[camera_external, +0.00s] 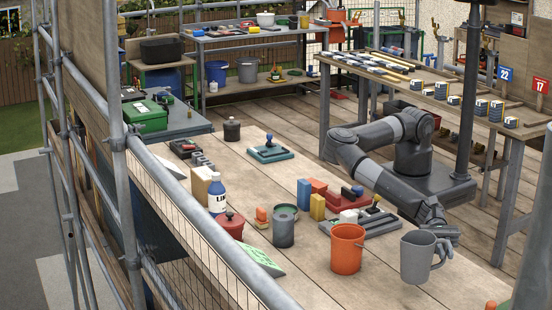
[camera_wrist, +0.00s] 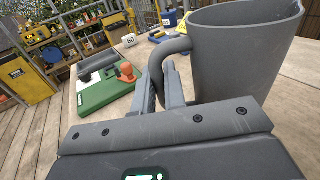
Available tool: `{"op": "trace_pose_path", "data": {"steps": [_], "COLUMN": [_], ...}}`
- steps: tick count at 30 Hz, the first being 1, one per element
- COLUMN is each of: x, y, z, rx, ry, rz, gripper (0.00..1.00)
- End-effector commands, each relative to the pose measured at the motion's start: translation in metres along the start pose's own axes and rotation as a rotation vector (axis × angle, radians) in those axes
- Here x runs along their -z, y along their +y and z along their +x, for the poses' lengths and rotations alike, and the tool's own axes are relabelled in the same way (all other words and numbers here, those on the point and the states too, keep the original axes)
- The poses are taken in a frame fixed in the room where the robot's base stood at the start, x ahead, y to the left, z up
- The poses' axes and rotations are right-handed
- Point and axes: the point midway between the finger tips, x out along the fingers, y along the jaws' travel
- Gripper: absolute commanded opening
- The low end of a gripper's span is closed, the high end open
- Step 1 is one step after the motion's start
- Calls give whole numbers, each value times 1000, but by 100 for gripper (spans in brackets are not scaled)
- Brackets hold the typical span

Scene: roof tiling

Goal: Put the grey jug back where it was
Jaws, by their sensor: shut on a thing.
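The grey jug (camera_external: 418,259) is at the near right of the wooden workbench in the external view, upright there. My gripper (camera_external: 443,240) is at its right side, shut on the jug's handle. In the wrist view the jug (camera_wrist: 238,50) fills the upper right, and my gripper's fingers (camera_wrist: 166,88) close around its handle. I cannot tell whether the jug's base touches the bench or hangs just above it.
An orange bucket (camera_external: 347,250) stands just left of the jug, with a grey tool tray (camera_external: 375,222) behind it. A dark grey can (camera_external: 284,228) and a white-and-blue bottle (camera_external: 217,196) stand further left. Bare bench (camera_external: 300,270) shows left of the bucket.

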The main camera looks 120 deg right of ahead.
Motion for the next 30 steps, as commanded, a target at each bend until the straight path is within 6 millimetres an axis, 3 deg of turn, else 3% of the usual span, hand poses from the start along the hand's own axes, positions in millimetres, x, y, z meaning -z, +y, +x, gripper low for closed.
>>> {"op": "trace_pose_path", "data": {"steps": [12,22,23,30], "x": [42,46,46,46], "y": [1,2,2,2], "z": [0,0,0,0], "rx": [0,0,0,0], "ry": [0,-1,-1,-1], "rz": [1,0,0,0], "gripper": [0,0,12,31]}}
